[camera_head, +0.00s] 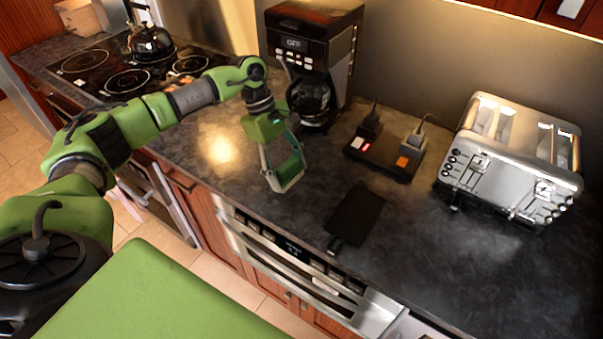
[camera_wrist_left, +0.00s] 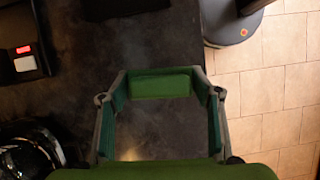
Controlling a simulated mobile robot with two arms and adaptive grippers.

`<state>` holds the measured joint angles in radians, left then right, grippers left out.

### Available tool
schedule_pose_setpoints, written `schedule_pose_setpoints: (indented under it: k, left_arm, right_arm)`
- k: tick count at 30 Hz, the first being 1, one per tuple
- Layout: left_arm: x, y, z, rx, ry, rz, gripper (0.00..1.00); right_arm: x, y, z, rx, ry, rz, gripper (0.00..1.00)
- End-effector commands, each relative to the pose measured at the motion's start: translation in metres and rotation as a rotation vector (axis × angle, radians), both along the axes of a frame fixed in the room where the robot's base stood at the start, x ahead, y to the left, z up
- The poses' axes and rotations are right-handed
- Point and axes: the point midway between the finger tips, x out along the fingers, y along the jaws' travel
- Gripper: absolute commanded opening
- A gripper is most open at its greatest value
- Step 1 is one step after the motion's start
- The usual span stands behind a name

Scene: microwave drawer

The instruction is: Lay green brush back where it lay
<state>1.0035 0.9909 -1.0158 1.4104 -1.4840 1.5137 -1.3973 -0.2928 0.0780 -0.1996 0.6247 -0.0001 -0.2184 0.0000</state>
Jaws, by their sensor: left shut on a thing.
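My left gripper (camera_head: 286,172) is above the dark counter (camera_head: 225,175), in front of the coffee maker. It is shut on the green brush (camera_head: 291,176), which spans between the two fingertips. In the left wrist view the green brush (camera_wrist_left: 160,86) shows as a short green block across the tips of the gripper (camera_wrist_left: 162,100), with dark counter behind it. Whether the brush touches the counter is hard to tell; it looks raised. My right gripper is not in view.
A black flat object (camera_head: 356,214) lies right of the gripper near the front edge. Behind it are a black box with a lit red display (camera_head: 385,160), the coffee maker (camera_head: 312,45) and a steel toaster (camera_head: 512,165). A stove (camera_head: 130,82) is at left. Counter below the gripper is clear.

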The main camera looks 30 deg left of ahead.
Motion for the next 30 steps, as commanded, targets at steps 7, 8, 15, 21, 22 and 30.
schedule_pose_setpoints:
  k: [7, 8, 15, 21, 22, 30]
  left_arm:
    - [0.004, 0.013, 0.002, -0.001, -0.001, 0.077, 0.31]
    - [0.004, 0.013, 0.002, -0.001, -0.002, 0.078, 0.31]
    - [0.004, 0.013, 0.002, -0.001, -0.001, 0.074, 0.31]
    - [0.004, 0.013, 0.0, -0.001, -0.001, 0.072, 0.31]
    - [0.004, 0.013, 0.0, -0.001, -0.001, 0.072, 0.31]
    - [0.004, 0.013, -0.024, -0.001, 0.0, 0.073, 0.31]
  right_arm:
    - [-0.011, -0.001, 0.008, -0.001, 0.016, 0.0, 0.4]
    - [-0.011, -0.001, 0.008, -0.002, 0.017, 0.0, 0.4]
    - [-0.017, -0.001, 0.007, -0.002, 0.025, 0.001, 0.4]
    - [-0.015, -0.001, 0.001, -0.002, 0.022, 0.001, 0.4]
    - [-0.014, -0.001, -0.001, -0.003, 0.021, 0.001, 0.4]
    - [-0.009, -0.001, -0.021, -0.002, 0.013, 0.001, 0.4]
